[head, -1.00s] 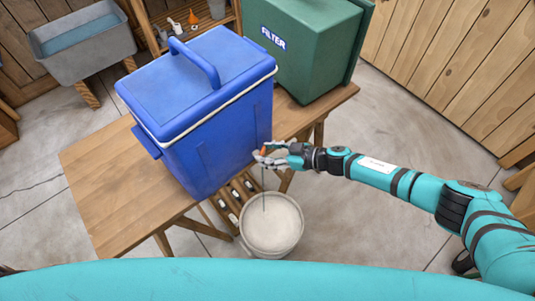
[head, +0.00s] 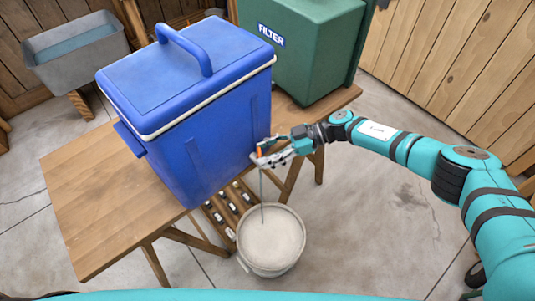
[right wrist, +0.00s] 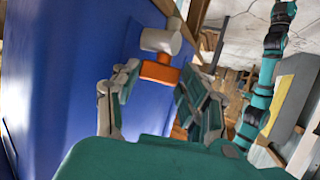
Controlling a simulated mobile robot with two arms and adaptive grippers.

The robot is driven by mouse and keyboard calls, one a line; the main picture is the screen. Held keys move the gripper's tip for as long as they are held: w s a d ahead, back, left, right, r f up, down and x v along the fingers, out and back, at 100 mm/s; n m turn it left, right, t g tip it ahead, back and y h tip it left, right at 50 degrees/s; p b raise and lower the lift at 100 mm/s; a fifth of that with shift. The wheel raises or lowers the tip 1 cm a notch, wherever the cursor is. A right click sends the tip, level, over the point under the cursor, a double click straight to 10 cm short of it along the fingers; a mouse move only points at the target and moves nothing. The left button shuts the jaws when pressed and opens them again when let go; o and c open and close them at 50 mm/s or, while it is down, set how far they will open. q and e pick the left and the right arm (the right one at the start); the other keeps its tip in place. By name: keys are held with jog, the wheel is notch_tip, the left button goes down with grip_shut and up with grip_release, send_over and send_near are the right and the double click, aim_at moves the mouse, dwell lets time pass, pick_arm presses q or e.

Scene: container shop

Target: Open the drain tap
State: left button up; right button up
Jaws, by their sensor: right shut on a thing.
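The blue cooler (head: 205,125) stands lidded on the wooden table. Its drain tap has a pale body (right wrist: 161,40) and an orange handle (right wrist: 159,72), low on the cooler's right side. My right gripper (head: 262,155) is at the tap, shut on the orange handle, with one finger on either side of it in the right wrist view. A thin grey line (head: 262,190), like a stream of liquid, runs down from the tap to the pale bucket (head: 271,240) on the floor below. My left gripper is not in view.
The green filter box (head: 305,55) stands behind the cooler on the table. A grey sink (head: 78,48) is at the back left. Table legs (head: 290,185) are close to the bucket. The floor right of the bucket is open.

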jog(key=o, duration=1.2)
jog(key=shift+c, duration=0.2)
jog(key=v, duration=0.8)
jog(key=shift+c, duration=0.4)
